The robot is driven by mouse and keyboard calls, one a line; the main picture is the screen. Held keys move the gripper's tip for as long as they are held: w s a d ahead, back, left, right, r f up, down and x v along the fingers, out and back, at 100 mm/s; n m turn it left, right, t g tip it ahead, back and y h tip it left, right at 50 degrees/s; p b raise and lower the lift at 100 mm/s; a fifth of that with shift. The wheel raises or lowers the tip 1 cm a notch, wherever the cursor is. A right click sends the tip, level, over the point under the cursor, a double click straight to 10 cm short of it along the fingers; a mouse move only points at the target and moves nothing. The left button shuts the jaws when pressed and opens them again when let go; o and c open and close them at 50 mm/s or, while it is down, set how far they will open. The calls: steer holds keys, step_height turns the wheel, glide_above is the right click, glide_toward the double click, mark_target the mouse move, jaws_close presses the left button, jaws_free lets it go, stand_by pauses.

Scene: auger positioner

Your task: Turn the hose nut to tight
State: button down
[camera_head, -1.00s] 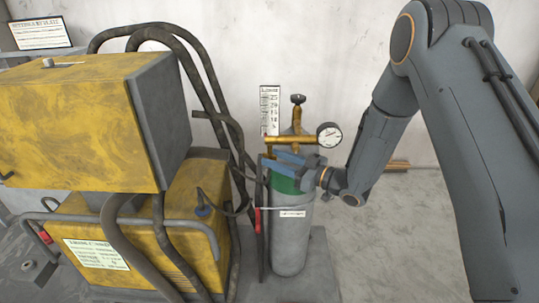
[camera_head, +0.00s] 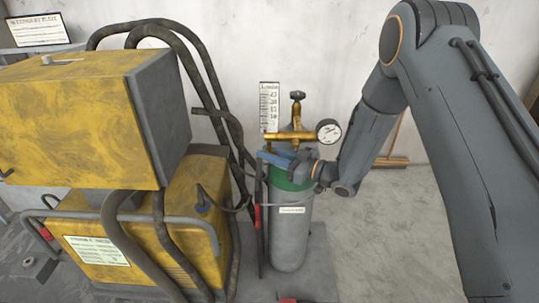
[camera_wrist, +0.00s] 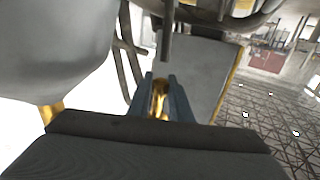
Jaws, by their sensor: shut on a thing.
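The brass hose nut (camera_wrist: 160,98) shows between my two fingers in the wrist view; its far side is hidden. My gripper (camera_wrist: 163,90) is shut on it. In the head view my gripper (camera_head: 268,156) reaches in from the right, its blue fingers just below the left end of the brass regulator (camera_head: 290,137). The nut is hidden behind the fingers there. The regulator sits on top of a grey gas cylinder (camera_head: 290,235) with a green shoulder.
A yellow welding machine (camera_head: 80,120) with dark hoses (camera_head: 195,85) stands close on the left. A dark hose hangs near the cylinder's left side. A wall is behind.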

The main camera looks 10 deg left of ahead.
steer(key=shift+w+f+n+g+y+b, duration=0.15)
steer(key=shift+n+g+y+b, duration=0.15)
steer(key=shift+n+g+b, duration=1.1)
steer(key=shift+g+b, duration=0.4)
steer(key=shift+g, duration=0.3)
steer(key=shift+r, duration=0.2)
steer(key=c, duration=1.6)
jaws_free()
steer(key=shift+s+d+b, duration=0.2)
steer(key=shift+d+b, duration=0.35)
steer(key=shift+d, duration=1.45)
steer(key=shift+s+d+b, duration=0.15)
steer(key=shift+d+b, duration=0.4)
steer(key=shift+d, duration=1.4)
